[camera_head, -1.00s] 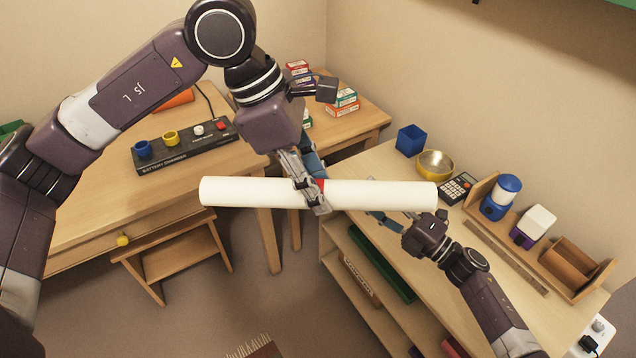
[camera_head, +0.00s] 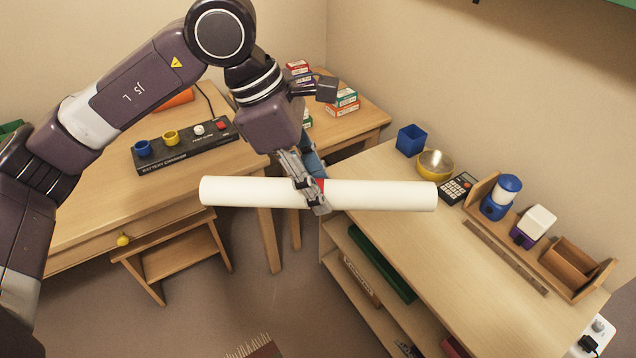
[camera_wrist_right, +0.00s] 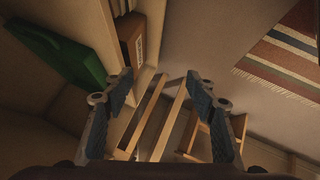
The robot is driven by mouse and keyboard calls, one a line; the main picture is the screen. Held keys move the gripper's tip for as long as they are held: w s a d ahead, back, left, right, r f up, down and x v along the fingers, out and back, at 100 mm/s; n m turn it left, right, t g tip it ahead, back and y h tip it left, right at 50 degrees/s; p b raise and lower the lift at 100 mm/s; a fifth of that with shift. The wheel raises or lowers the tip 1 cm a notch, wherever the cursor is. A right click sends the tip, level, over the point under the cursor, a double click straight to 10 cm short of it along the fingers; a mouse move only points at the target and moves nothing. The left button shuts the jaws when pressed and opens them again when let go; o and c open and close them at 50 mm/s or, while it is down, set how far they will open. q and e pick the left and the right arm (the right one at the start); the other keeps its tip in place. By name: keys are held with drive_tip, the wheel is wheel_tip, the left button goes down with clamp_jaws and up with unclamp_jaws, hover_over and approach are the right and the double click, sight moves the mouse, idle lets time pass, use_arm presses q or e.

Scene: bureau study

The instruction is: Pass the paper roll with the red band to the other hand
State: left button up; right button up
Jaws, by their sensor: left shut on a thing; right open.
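The white paper roll (camera_head: 385,195) lies level across the middle of the head view, in the air. Its red band (camera_head: 320,185) shows at the middle, partly covered by the fingers. My left gripper (camera_head: 316,196) is shut on the roll at the band, reaching it from above. My right gripper is out of the head view. In the right wrist view, my right gripper (camera_wrist_right: 168,115) is open and empty, its two blue-padded fingers wide apart. The roll does not show in that view.
A shelf unit (camera_head: 420,255) at right bears a blue cup (camera_head: 410,139), a bowl (camera_head: 435,164) and a calculator (camera_head: 457,187). A desk (camera_head: 90,200) with a battery charger (camera_head: 186,145) stands at left, a stool (camera_head: 180,255) below it. Floor is free between them.

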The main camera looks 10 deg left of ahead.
drive_tip(key=s+d+f+m+g+h, duration=0.1)
drive_tip(key=s+d+f+m+g, duration=0.1)
drive_tip(key=s, duration=0.8)
drive_tip(key=s+d+f+m+g, duration=0.2)
drive_tip(key=s+f, duration=0.3)
drive_tip(key=s, duration=0.5)
drive_tip(key=s+d+f+m+g+h, duration=0.1)
drive_tip(key=s+d+f+m+g, duration=0.1)
drive_tip(key=s, duration=0.8)
drive_tip(key=shift+s+f+m+g+h, duration=0.25)
drive_tip(key=shift+f+m+g+h, duration=0.05)
drive_tip(key=shift+f+m+g, duration=0.45)
